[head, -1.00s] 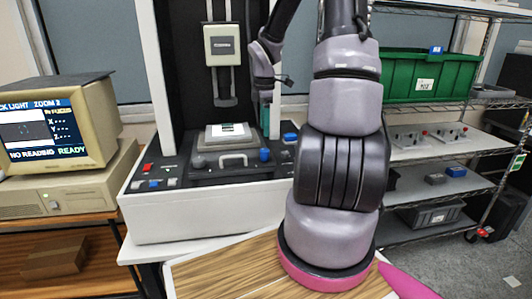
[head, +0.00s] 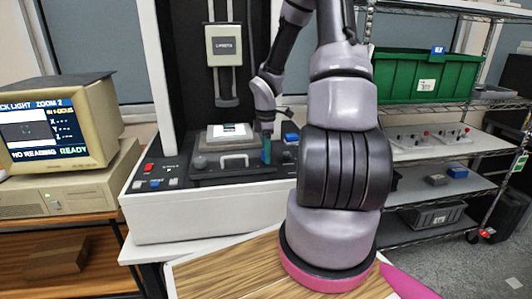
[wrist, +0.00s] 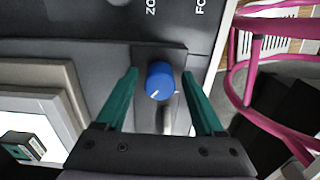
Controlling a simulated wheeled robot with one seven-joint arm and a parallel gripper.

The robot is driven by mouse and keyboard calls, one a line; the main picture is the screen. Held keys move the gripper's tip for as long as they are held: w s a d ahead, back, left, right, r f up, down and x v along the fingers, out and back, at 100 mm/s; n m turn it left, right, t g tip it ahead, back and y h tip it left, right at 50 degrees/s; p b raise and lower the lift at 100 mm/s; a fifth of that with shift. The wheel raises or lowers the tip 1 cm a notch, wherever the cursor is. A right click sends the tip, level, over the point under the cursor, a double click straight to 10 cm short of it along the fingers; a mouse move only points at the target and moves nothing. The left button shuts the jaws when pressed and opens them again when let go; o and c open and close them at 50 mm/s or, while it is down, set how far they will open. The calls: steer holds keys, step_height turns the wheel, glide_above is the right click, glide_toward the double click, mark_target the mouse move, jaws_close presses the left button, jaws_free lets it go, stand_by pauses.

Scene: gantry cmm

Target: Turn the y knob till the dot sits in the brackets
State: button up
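A blue knob (wrist: 159,80) with a white pointer line stands between my gripper's two green fingers in the wrist view. My gripper (wrist: 164,75) is open, with a gap on each side of the knob. In the head view my gripper (head: 267,158) is low over the front right of the machine's panel and hides that knob. The monitor screen (head: 37,130) at left shows a dark picture box with small marks, too small to tell dot from brackets. It reads "NO READING" and "READY". No "y" label is readable.
A grey knob (head: 199,162) and a handle (head: 233,160) sit left of my gripper. Another blue control (head: 290,138) is to its right. The stage with a small part (head: 230,130) lies behind. Red and white buttons (head: 153,168) are at the panel's left.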

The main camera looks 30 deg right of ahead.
jaws_close()
steer(key=shift+m, duration=0.4)
steer(key=m, duration=0.2)
steer(key=shift+m, duration=0.4)
steer(key=m, duration=0.4)
steer(key=shift+m, duration=0.3)
steer(key=m, duration=0.4)
steer(key=shift+r+m, duration=0.1)
steer(key=shift+m, duration=2)
